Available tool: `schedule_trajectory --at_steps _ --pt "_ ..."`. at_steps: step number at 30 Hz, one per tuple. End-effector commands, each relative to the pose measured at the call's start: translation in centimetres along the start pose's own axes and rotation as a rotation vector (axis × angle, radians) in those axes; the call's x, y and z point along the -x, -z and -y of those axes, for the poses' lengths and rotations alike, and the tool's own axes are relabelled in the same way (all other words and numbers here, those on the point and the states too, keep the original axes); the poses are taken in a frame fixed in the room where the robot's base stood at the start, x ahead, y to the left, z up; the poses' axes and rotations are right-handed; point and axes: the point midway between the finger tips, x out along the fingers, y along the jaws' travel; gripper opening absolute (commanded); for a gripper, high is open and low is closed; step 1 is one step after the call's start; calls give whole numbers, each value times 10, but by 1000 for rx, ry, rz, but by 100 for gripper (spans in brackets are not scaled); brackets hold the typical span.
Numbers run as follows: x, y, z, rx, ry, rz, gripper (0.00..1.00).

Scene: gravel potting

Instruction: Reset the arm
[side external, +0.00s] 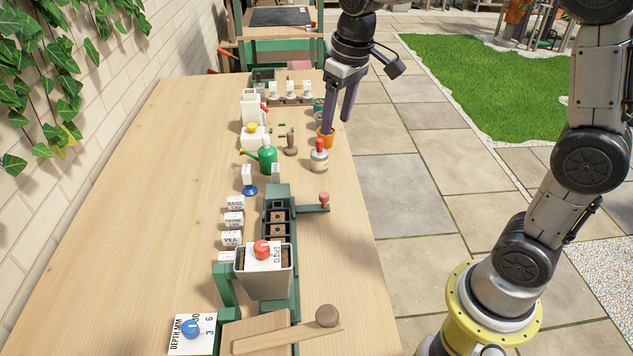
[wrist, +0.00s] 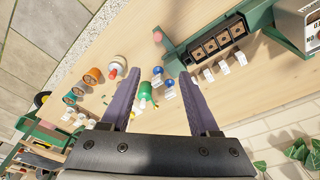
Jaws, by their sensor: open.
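My gripper (side external: 349,98) hangs above the far right part of the wooden table, near its right edge. Its two dark purple fingers are apart with nothing between them. In the wrist view my gripper (wrist: 155,100) is open and points down at the table from above. A small terracotta pot (side external: 325,138) stands on the table just below and left of the fingertips in the side view. The fingers look apart from it.
The wooden table (side external: 165,170) holds a green watering can (side external: 266,155), a red-topped bottle (side external: 319,158), a green rack with soil cells (side external: 278,222), a grey bin with a red knob (side external: 265,270) and a wooden mallet (side external: 326,317). The table's left side is clear. A brick wall (side external: 130,60) borders it.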

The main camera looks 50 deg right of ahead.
Motion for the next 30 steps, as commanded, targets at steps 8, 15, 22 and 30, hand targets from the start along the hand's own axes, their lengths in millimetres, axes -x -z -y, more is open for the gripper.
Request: schedule_trajectory --at_steps 8,15,22,30 --pt "69 -94 11 9 -3 -198 62" --pt "67 -179 16 2 0 -319 62" --pt "37 -217 18 -9 3 -315 62" --pt "34 -218 17 -18 4 -314 62"
